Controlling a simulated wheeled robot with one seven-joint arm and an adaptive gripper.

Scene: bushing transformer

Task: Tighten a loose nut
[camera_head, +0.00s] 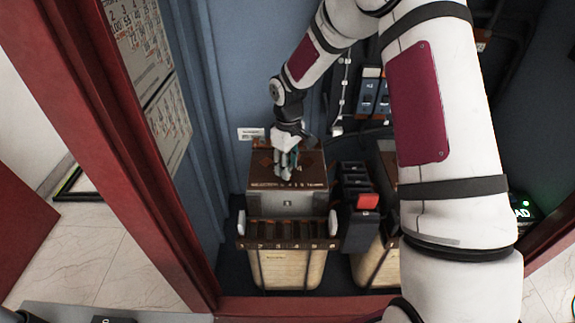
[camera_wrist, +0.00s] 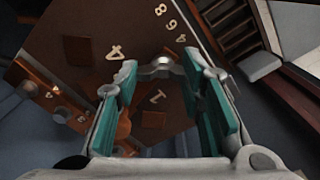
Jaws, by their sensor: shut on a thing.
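My gripper (camera_head: 287,168) points down onto the brown top (camera_head: 311,166) of a grey transformer box in the head view. In the wrist view its two teal-padded fingers (camera_wrist: 160,75) come close around a small grey metal piece (camera_wrist: 163,62), which looks like the nut. The piece sits between the fingertips, by the brown panel (camera_wrist: 110,25) with pale numbers. Its threads and the stud under it cannot be made out. In the head view my fingers hide the nut.
The grey box (camera_head: 287,204) stands above a row of numbered terminals (camera_head: 285,231). Dark breakers with a red block (camera_head: 368,202) stand to its right. A red cabinet frame (camera_head: 130,150) borders the left, and a blue wall panel (camera_head: 235,80) is behind.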

